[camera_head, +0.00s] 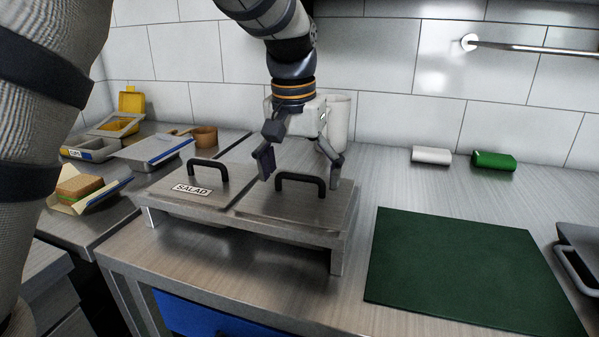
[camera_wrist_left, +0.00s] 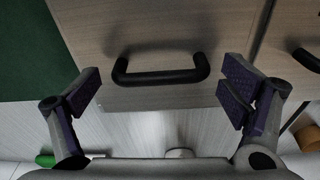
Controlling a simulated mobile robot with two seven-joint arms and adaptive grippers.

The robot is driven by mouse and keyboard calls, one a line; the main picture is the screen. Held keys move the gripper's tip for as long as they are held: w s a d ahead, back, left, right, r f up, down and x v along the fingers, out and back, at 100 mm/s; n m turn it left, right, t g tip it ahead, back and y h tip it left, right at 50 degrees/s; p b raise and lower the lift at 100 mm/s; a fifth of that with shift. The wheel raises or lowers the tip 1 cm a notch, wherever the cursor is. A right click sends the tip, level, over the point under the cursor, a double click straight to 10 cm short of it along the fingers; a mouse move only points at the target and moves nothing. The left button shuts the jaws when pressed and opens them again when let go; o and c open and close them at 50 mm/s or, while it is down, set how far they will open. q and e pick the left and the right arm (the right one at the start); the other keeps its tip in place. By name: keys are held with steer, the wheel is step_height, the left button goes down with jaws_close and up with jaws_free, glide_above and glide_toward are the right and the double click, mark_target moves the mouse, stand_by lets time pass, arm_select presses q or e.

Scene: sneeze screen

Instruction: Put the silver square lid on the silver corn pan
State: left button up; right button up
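A silver square lid (camera_head: 305,207) with a black bar handle (camera_head: 300,184) lies flat on the right half of the metal stand. The handle also shows in the left wrist view (camera_wrist_left: 160,77). No corn pan can be made out; whatever is under the lid is hidden. My left gripper (camera_head: 301,168) is open above the lid, with its fingers spread on either side of the handle. In the left wrist view the fingers (camera_wrist_left: 163,88) stand clear of the handle's ends. My right gripper is not in view.
A lid labelled SALAD (camera_head: 190,188) lies just left. A green board (camera_head: 460,265) covers the counter at right. A white roll (camera_head: 431,155) and green roll (camera_head: 494,161) lie behind it. Trays (camera_head: 155,150) and a sandwich (camera_head: 78,187) are at left. A grey handled object (camera_head: 580,240) is far right.

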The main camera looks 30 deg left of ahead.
mark_target(297, 196)
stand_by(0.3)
arm_select(q)
step_height(297, 196, up, 7)
steer(key=s, duration=0.1)
stand_by(0.7)
steer(key=shift+d+f, duration=0.1)
stand_by(0.6)
